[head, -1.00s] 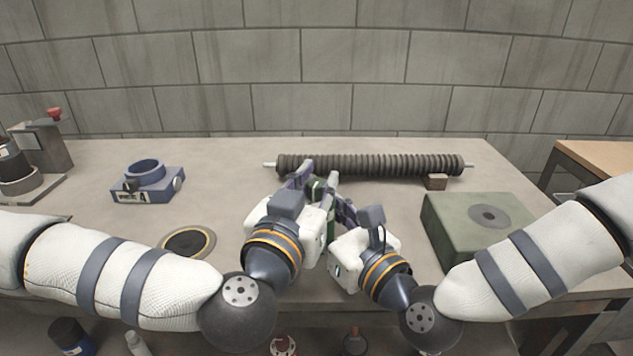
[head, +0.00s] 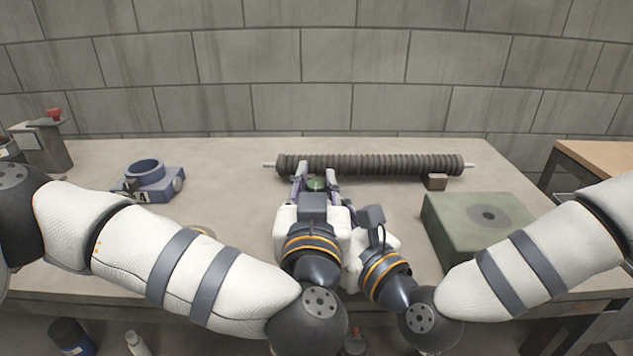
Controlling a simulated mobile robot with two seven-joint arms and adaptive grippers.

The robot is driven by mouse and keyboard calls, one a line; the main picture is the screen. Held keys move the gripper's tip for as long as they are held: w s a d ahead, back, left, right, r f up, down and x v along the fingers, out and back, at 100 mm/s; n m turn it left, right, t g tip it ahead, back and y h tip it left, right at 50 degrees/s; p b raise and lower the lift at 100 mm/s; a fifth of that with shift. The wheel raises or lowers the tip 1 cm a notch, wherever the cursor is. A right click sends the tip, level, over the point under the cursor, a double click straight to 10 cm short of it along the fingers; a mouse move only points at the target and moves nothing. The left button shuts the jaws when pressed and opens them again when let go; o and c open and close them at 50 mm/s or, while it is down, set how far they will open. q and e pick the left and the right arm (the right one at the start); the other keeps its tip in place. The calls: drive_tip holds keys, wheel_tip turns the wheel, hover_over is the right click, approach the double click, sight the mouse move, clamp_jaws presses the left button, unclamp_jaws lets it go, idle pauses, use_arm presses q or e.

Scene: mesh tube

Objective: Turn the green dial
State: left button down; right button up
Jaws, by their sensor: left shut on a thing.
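The green dial (head: 316,184) shows as a small round green top between the fingers of my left gripper (head: 316,175). The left gripper points straight away from me over the middle of the table, one finger on each side of the dial, and is shut on it. What lies under the dial is hidden by the gripper. My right gripper (head: 372,220) is close beside the left one on its right. Its fingers are hidden behind the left gripper, so I cannot tell their state.
A dark ribbed tube (head: 380,164) lies behind the dial, near a small brown block (head: 435,182).

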sight(320, 189)
use_arm(q)
drive_tip(key=shift+a+f, duration=0.1)
drive_tip(key=shift+f, duration=0.05)
drive_tip(key=c, duration=1.3)
unclamp_jaws()
drive_tip(key=shift+c, duration=0.2)
drive_tip(key=s, duration=0.6)
drive_tip(key=shift+s+d, duration=0.2)
drive_tip(key=shift+d, duration=0.1)
drive_tip(key=shift+s, duration=0.3)
drive_tip(key=shift+s+a, duration=0.25)
drive_tip(key=shift+a, duration=0.15)
